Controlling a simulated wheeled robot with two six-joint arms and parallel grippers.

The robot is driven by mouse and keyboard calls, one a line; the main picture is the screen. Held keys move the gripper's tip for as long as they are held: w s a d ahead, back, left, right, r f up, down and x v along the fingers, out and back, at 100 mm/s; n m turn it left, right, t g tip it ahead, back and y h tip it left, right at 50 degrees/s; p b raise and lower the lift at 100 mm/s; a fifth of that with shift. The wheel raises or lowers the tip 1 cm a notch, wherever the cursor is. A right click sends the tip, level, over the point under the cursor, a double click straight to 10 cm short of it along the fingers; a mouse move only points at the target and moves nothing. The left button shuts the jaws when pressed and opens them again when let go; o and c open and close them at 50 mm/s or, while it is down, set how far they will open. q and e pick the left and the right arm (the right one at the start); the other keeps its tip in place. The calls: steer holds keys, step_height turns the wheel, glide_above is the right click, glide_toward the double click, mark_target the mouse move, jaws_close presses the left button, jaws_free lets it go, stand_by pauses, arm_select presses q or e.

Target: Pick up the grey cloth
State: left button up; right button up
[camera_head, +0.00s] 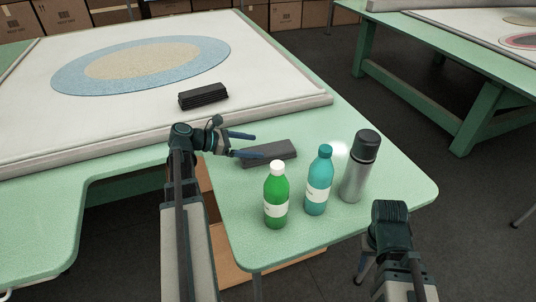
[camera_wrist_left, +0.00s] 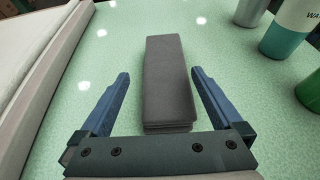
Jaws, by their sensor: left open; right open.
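The grey cloth (camera_head: 270,152) lies folded in a long, flat strip on the green table, behind the bottles in the head view. In the left wrist view the cloth (camera_wrist_left: 168,80) lies between the spread fingers. My left gripper (camera_head: 247,145) is open and empty at the cloth's left end; it also shows in the left wrist view (camera_wrist_left: 160,92). Its blue fingers stand on either side of the cloth with gaps, apart from it. My right arm (camera_head: 390,225) is at the lower right, over the table's front right edge; its fingers are mostly hidden.
A green bottle (camera_head: 276,200), a teal bottle (camera_head: 318,185) and a silver flask (camera_head: 356,172) stand in front of the cloth. Table surface (camera_head: 400,185) is clear at the right.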

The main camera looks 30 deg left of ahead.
mark_target(266, 148)
arm_select(q)
steer(key=b+x, duration=0.1)
steer(key=x, duration=0.2)
steer(key=shift+d+f+b, duration=0.3)
steer(key=shift+f+b, duration=0.05)
steer(key=shift+f, duration=0.1)
steer(key=shift+w+d+f, duration=0.1)
steer(key=shift+w+d, duration=0.2)
steer(key=shift+w, duration=0.15)
steer(key=shift+c, duration=0.3)
steer(key=c, duration=1.2)
